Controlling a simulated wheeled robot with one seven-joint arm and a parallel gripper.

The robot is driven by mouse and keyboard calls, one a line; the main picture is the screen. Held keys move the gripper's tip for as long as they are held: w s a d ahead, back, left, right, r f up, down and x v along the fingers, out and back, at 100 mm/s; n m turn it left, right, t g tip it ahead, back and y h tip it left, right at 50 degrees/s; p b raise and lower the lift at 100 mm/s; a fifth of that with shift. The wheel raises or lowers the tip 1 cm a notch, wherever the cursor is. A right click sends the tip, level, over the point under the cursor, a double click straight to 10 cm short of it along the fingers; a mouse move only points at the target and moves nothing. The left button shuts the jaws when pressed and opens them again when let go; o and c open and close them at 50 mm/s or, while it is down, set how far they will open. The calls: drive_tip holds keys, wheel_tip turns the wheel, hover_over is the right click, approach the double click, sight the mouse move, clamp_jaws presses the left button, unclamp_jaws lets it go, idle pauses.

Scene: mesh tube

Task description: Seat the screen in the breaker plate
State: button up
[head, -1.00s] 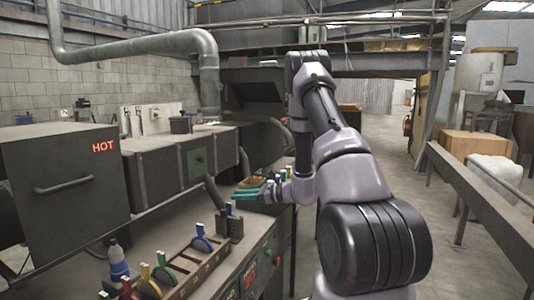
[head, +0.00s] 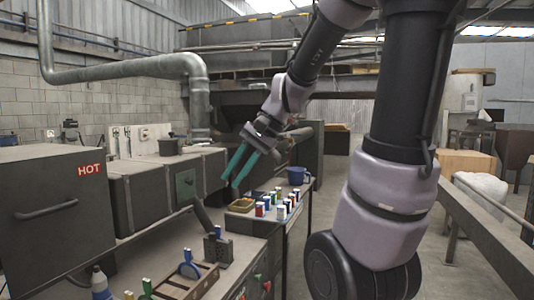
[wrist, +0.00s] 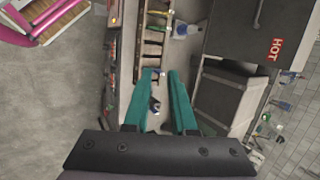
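My gripper (head: 231,182) has two teal fingers, raised above the bench and pointing down and left. It also shows in the wrist view (wrist: 163,72), with its fingers apart and nothing held between them. A rack (head: 190,284) at the bottom of the head view holds upright ring-shaped pieces with coloured tabs, including a blue one (head: 189,263). The rack also shows at the top of the wrist view (wrist: 151,40). I cannot tell which piece is the screen, and I cannot make out the breaker plate.
A dark box marked HOT (head: 50,207) stands at the left. A dark block (head: 218,249) stands beside the rack. Farther back, a cart (head: 284,232) carries several coloured-topped items and a blue pot (head: 296,176). A bottle (head: 101,284) stands at the lower left.

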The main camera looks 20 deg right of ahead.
drive_tip(key=s+d+r+n+t+h, duration=0.3)
drive_tip(key=s+d+r+t+h, duration=0.1)
drive_tip(key=s+d+r, duration=0.1)
drive_tip(key=shift+s+d+r+n+t+h, duration=0.25)
drive_tip(key=shift+s+n+t+h, duration=0.05)
drive_tip(key=shift+s, duration=0.35)
drive_tip(key=shift+a, duration=0.1)
